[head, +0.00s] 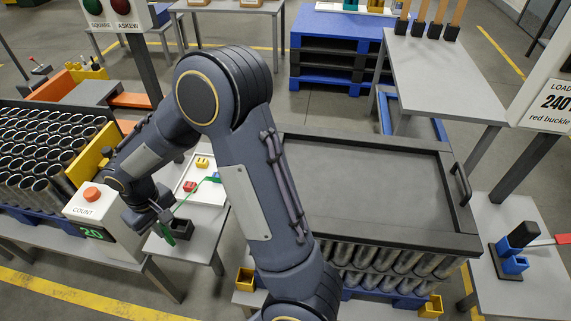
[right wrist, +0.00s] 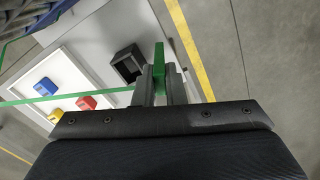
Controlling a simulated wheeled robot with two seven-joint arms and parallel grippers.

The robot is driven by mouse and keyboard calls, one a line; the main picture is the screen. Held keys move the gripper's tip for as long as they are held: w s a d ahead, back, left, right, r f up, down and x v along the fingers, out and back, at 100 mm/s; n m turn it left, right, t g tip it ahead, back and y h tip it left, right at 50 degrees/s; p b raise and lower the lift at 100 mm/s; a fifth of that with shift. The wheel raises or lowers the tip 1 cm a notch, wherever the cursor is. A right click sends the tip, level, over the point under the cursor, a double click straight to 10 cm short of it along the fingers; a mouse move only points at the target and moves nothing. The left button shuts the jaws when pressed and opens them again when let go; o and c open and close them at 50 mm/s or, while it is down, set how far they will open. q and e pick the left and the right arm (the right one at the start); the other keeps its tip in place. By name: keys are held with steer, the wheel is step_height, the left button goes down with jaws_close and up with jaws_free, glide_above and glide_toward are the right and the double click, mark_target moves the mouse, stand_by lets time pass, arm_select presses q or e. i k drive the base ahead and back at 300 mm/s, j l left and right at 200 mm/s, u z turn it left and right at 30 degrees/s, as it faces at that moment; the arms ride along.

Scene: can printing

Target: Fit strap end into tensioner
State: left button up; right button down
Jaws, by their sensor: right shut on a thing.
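My right gripper (head: 165,215) is shut on a green strap (head: 166,234) at the left, above the small grey table. It also shows in the right wrist view (right wrist: 160,75), where a short length of the green strap (right wrist: 159,54) sticks out past the fingertips. The rest of the strap trails left across the white tray in that view. My left gripper is not in view.
A white tray (right wrist: 43,57) holds blue, red and yellow buckles. A small open black box (right wrist: 128,63) stands close to the gripper. The COUNT box (head: 93,205) is left of it. A dark-lidded pallet of cans (head: 360,185) lies between my gripper and the right-hand table.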

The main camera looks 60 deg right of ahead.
mark_target(508, 266)
steer(key=k+l+u, duration=0.15)
steer(key=k, duration=0.9)
steer(key=k+l+u, duration=0.15)
steer(key=k, duration=0.95)
steer(key=k+l+u, duration=0.1)
steer(key=k+l, duration=0.3)
steer(key=k, duration=0.15)
steer(key=k+l+u, duration=0.1)
steer(key=k+l, duration=0.3)
steer(key=k, duration=0.15)
steer(key=k+l, duration=0.1)
steer(key=l, duration=0.55)
steer(key=k+l+u, duration=0.1)
steer(key=l, duration=0.2)
steer(key=k, duration=0.05)
